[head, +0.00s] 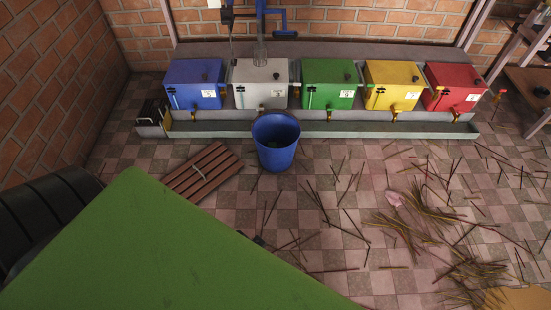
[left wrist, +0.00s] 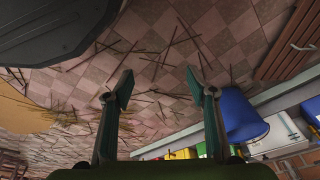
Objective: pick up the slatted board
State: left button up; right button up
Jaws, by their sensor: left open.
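The slatted board (head: 202,172) is brown wood with several parallel slats. It lies flat and tilted in angle on the tiled floor, left of the blue bucket, in the head view. Part of it also shows at the upper right of the left wrist view (left wrist: 288,42). My left gripper (left wrist: 158,91) is open in the left wrist view, with nothing between its fingers and the board off to their right. The left gripper cannot be made out clearly in the head view. My right gripper is not in view.
A blue bucket (head: 276,142) stands just right of the board. Behind is a row of coloured boxes, including a blue one (head: 194,84), on a low grey trough. Incense sticks (head: 410,215) litter the floor at right. A large green surface (head: 160,250) covers the foreground.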

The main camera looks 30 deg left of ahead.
aim_at(220, 158)
jog(key=k, duration=0.1)
jog(key=u, duration=1.8)
jog(key=i+l, duration=0.1)
jog(key=l, duration=0.3)
jog(key=i+l, duration=0.1)
jog(key=l, duration=0.3)
jog(key=i+l, duration=0.1)
jog(key=l, duration=0.35)
jog(key=i+l, duration=0.1)
jog(key=l, duration=0.3)
